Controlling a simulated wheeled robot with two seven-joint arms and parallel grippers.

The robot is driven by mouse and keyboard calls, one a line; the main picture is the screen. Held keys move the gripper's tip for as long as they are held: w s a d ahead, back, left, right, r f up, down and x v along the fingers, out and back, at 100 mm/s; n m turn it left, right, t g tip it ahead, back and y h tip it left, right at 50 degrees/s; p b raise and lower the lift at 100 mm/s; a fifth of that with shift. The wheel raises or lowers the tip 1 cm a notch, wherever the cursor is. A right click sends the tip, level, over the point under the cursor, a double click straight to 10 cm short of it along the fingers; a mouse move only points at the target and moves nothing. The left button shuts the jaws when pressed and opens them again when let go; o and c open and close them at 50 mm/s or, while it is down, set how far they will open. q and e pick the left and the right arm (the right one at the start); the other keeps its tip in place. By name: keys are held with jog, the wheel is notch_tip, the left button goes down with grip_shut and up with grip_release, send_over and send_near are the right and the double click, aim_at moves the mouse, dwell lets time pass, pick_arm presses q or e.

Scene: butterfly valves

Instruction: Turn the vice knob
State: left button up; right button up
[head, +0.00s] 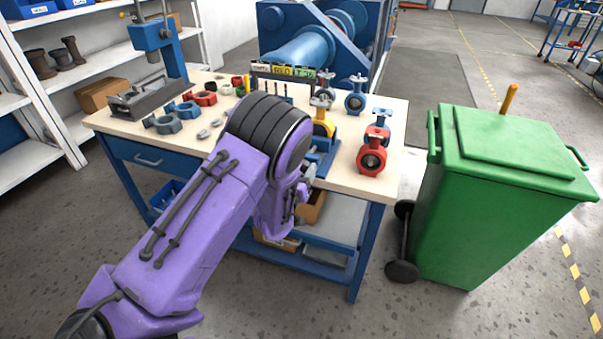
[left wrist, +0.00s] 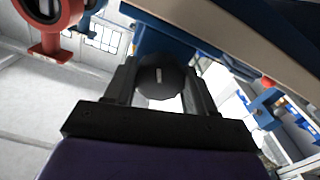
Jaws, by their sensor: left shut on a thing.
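The vice knob (left wrist: 160,77) is a dark, faceted round knob with a pale line on its face. It shows in the left wrist view, directly between the fingers of my left gripper (left wrist: 162,84), which is shut on it. The blue vice (head: 325,152) stands at the front edge of the workbench in the head view and holds a valve with a yellow ring (head: 325,127). In the head view my purple left arm hides the knob and most of the gripper. My right gripper is in neither view.
The workbench (head: 345,182) carries a red valve (head: 371,158), blue valves (head: 355,98), loose valve parts and a blue press (head: 160,45). A green bin (head: 480,190) stands right of the bench. Open floor lies in front.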

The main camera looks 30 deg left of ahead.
pick_arm(q)
jog(key=shift+s+f+m+b, duration=0.15)
jog(key=shift+m+b, duration=0.4)
jog(key=shift+m, duration=1.45)
jog(key=shift+f+m+b, duration=0.2)
jog(key=shift+m+b, duration=0.35)
jog(key=shift+m, duration=1.45)
jog(key=o, duration=1)
jog(key=shift+r, duration=0.15)
